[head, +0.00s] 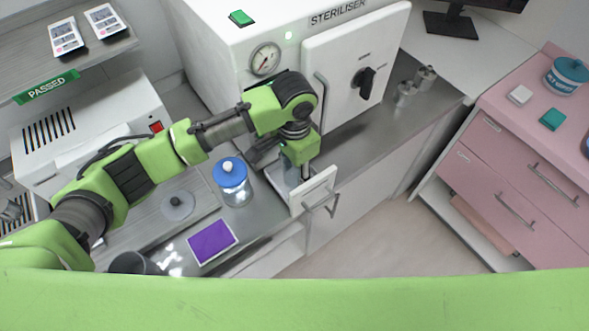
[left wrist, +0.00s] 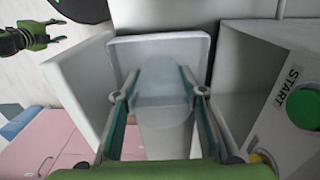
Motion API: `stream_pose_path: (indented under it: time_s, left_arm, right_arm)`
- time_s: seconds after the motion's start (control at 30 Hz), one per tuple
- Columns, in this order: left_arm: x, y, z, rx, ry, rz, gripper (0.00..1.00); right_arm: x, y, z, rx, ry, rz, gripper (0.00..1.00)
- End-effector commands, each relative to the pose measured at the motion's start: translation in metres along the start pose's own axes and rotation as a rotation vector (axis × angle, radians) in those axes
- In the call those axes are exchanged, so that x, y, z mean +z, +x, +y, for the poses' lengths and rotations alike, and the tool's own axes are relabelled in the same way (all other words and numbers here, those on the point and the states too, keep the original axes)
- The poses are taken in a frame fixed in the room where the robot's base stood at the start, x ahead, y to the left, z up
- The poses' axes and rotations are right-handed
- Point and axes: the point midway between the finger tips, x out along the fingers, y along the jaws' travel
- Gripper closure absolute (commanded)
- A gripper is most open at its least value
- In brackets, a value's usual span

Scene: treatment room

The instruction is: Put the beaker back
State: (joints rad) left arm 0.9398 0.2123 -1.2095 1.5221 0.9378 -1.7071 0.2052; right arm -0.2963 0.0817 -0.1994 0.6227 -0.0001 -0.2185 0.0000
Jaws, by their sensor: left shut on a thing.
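The beaker (left wrist: 162,100) is clear and pale, and it shows between the two fingers in the left wrist view. My left gripper (left wrist: 160,98) is shut on it. In the head view my left gripper (head: 296,168) points down behind a white upright panel (head: 313,191) with a bar handle, at the front of the counter below the steriliser. The beaker is mostly hidden there by the gripper and the panel. In the left wrist view a white-walled tray or drawer (left wrist: 115,48) lies around and beyond the beaker. I cannot tell whether the beaker touches it.
The white steriliser (head: 290,50) stands behind my left arm. A jar with a blue lid (head: 232,182) and a purple mat (head: 212,242) are on the counter, left of the gripper. Small metal containers (head: 405,92) stand to the right. A green start button (left wrist: 304,106) is close by.

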Motion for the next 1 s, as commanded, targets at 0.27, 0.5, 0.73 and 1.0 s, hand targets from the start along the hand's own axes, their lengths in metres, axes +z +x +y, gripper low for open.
stream_pose_path:
  time_s: [0.27, 0.5, 0.73, 1.0]
  left_arm:
    - [0.0, 0.006, 0.0, 0.0, 0.0, 0.0, 0.85]
    - [0.0, 0.008, 0.0, 0.0, 0.0, 0.001, 0.45]
    - [0.0, 0.008, 0.0, 0.0, 0.0, 0.0, 0.45]
    - [-0.001, -0.007, -0.001, -0.002, 0.001, 0.004, 0.45]
  right_arm:
    - [0.006, -0.001, -0.001, -0.001, 0.0, -0.01, 0.6]
    - [0.006, -0.002, -0.002, -0.002, 0.0, -0.01, 0.6]
    - [0.006, -0.002, -0.003, -0.004, 0.0, -0.009, 0.6]
    - [0.006, 0.004, -0.004, -0.005, 0.001, -0.009, 0.6]
